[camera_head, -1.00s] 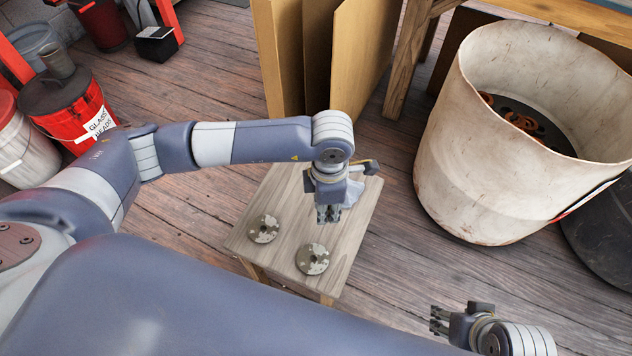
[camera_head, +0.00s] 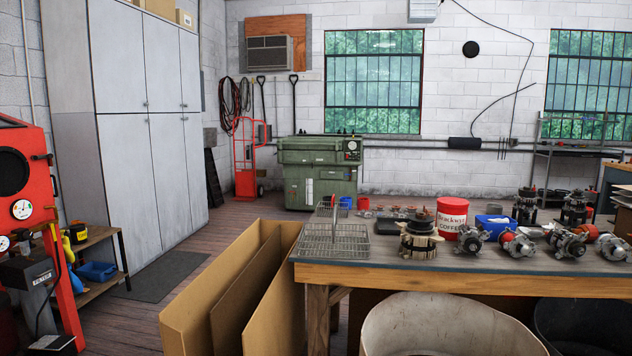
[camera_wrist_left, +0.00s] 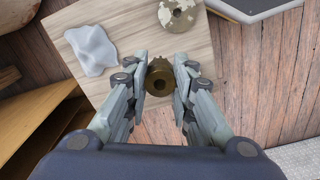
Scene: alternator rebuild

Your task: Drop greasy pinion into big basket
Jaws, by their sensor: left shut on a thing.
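A brown, toothed pinion (camera_wrist_left: 159,68) with a centre hole shows in the left wrist view. My left gripper (camera_wrist_left: 160,82) is shut on it, with one finger on each side. The pinion is seen over the wooden stool top (camera_wrist_left: 123,22); its height above the stool is unclear. In the head view, a wire basket (camera_head: 333,246) with an upright handle stands at the left end of the workbench. Another wire basket (camera_head: 328,209) appears behind it, partly hidden. Neither gripper shows in the head view.
A pale crumpled cloth (camera_wrist_left: 91,49) and a mottled disc (camera_wrist_left: 181,14) lie on the stool. The workbench (camera_head: 470,277) carries several alternators and a red coffee can (camera_head: 452,217). Cardboard sheets (camera_head: 215,290) and a pale drum (camera_head: 440,325) stand at its front.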

